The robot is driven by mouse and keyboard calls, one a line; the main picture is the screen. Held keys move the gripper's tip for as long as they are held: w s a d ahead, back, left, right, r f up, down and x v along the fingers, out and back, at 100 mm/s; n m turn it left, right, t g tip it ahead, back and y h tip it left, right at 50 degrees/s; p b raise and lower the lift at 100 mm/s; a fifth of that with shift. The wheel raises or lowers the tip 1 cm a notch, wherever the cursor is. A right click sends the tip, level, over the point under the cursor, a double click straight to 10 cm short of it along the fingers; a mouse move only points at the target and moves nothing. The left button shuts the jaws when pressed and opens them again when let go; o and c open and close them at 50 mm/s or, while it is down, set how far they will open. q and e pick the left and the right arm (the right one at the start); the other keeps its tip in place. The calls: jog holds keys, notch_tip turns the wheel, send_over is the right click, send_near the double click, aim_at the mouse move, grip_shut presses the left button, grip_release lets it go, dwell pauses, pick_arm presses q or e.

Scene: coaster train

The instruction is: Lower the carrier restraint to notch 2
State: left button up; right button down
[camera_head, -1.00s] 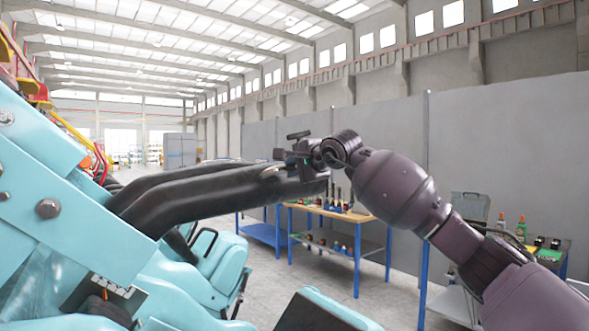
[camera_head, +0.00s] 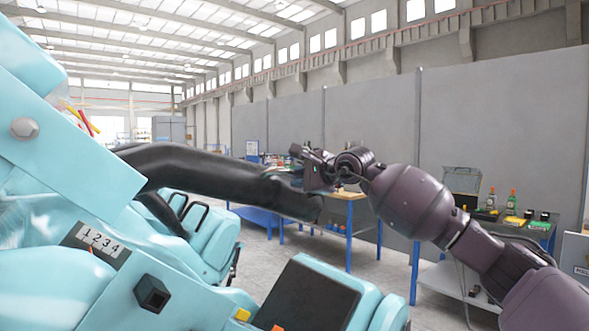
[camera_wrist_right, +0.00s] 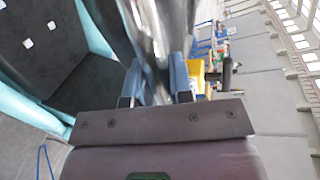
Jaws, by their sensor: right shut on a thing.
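The carrier restraint (camera_head: 215,172) is a thick black padded bar. In the head view it reaches right from the teal carrier (camera_head: 65,155), its free end sloping down. My right gripper (camera_head: 312,180) is at this free end, shut on it. In the right wrist view the two blue-grey fingers (camera_wrist_right: 156,82) stand either side of the shiny dark restraint (camera_wrist_right: 150,30). A plate marked 1 2 3 4 (camera_head: 98,241) sits on the carrier at lower left. I cannot make out which notch the restraint is at. My left gripper is not in view.
Teal seats (camera_head: 212,240) stand beyond the restraint, and a dark-padded teal seat (camera_head: 308,300) is at the bottom. Blue-legged workbenches (camera_head: 350,220) with tools stand behind my right arm. Grey partition panels (camera_head: 370,110) line the back. Open floor lies between.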

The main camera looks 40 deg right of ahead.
aim_at(287, 200)
jog(key=shift+m+y, duration=0.3)
jog(key=shift+m, duration=0.3)
jog(key=shift+a+f+b, duration=0.15)
jog(key=shift+f+b, duration=0.3)
jog(key=shift+f, duration=0.9)
jog(key=shift+a+f+b, duration=0.15)
jog(key=shift+f+b, duration=0.25)
jog(key=shift+f, duration=0.95)
jog(key=c, duration=1)
grip_release()
jog(key=shift+r, duration=0.1)
jog(key=shift+s+r, duration=0.1)
jog(key=shift+p+v, duration=0.7)
jog(key=shift+v, duration=4.55)
